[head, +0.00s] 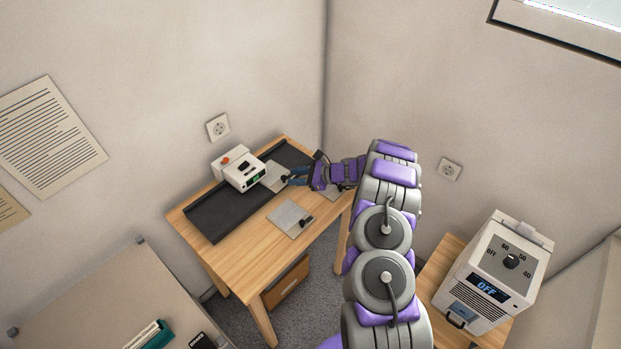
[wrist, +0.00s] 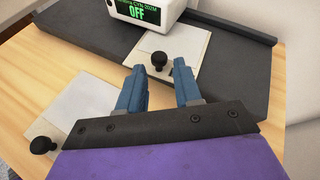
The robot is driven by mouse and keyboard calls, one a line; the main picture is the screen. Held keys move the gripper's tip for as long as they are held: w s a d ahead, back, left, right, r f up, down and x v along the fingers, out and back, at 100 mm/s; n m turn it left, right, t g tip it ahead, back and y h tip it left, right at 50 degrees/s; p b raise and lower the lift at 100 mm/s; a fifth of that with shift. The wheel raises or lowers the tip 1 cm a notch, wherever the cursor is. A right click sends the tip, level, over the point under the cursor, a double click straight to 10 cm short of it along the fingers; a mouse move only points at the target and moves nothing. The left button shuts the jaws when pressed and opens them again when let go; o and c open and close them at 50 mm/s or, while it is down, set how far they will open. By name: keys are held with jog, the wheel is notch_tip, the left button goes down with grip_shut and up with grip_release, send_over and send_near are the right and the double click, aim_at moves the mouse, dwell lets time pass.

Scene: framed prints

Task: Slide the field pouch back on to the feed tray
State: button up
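A pale flat pouch (head: 273,176) with a dark knob lies on the black feed tray (head: 213,217), against the right side of a white machine (head: 240,170). A second pale pouch (head: 291,219) with a dark knob lies on the wood in front of the tray. I cannot tell which is the field pouch. My gripper (head: 287,177) is over the tray's near edge, beside the first pouch. In the wrist view its blue fingers (wrist: 160,75) are apart, with the first pouch's knob (wrist: 156,62) just beyond their tips. The second pouch (wrist: 85,103) lies to their left.
The machine's green display (wrist: 137,12) reads OFF. A white box with a dial and OFF display (head: 487,289) stands on a wooden stand at right. A grey table (head: 90,300) is at lower left.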

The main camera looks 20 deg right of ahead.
aim_at(273, 173)
jog(key=shift+b+x, duration=0.3)
jog(key=shift+x, duration=1.6)
grip_shut()
